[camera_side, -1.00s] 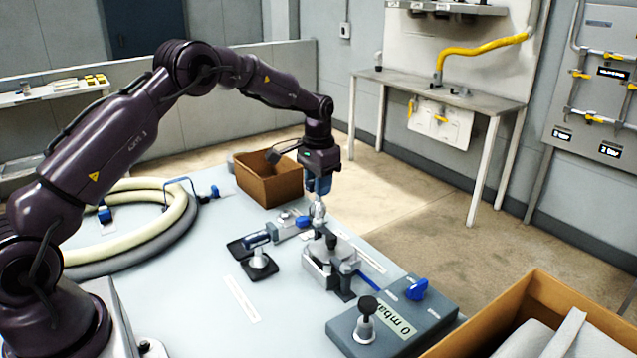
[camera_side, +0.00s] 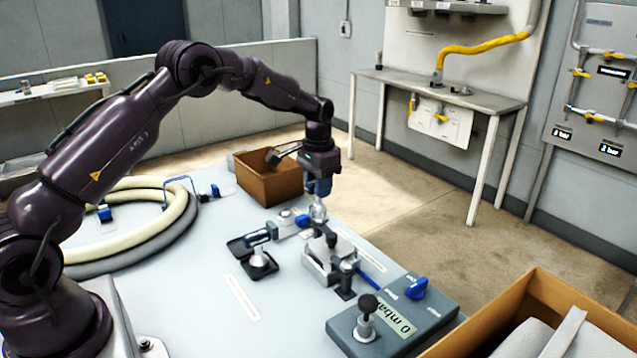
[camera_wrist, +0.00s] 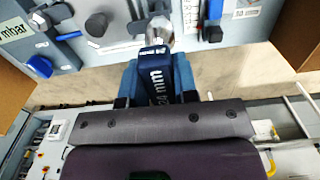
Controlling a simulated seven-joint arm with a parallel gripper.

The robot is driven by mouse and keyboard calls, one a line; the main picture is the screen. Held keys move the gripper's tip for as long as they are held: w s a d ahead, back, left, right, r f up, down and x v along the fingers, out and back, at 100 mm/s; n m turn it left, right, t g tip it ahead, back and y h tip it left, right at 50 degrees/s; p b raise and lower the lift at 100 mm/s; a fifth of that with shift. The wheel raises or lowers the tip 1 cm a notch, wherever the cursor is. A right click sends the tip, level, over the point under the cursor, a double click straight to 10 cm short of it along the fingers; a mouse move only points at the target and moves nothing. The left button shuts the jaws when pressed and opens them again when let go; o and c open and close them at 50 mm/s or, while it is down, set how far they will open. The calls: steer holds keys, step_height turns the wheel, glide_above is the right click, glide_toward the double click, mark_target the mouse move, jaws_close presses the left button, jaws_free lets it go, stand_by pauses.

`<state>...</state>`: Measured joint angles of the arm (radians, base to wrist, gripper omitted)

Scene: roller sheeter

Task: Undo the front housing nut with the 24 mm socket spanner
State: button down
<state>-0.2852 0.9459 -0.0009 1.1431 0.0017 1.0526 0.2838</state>
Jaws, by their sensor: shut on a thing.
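My gripper (camera_side: 319,188) is shut on the 24 mm socket spanner, which points downward. In the wrist view, the blue fingers (camera_wrist: 158,84) grip its dark blue handle (camera_wrist: 163,72), marked "24 mm". The spanner's silver socket (camera_side: 318,213) hangs just above and behind the grey housing block (camera_side: 330,262) in the side view. A dark round or nut-like part (camera_side: 331,238) stands up on the block, close beside the socket; it also shows in the wrist view (camera_wrist: 97,24), left of the socket. I cannot tell whether it is the front housing nut. The socket looks apart from it.
A grey gauge box (camera_side: 392,322) reading "0 mbar" stands at the table's front. A blue-handled tool (camera_side: 257,237) lies left of the block. A brown carton (camera_side: 268,181) is behind, and an open carton (camera_side: 540,285) is front right. Coiled hoses (camera_side: 128,232) lie left.

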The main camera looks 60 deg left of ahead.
steer(key=shift+f, duration=0.95)
stand_by(0.4)
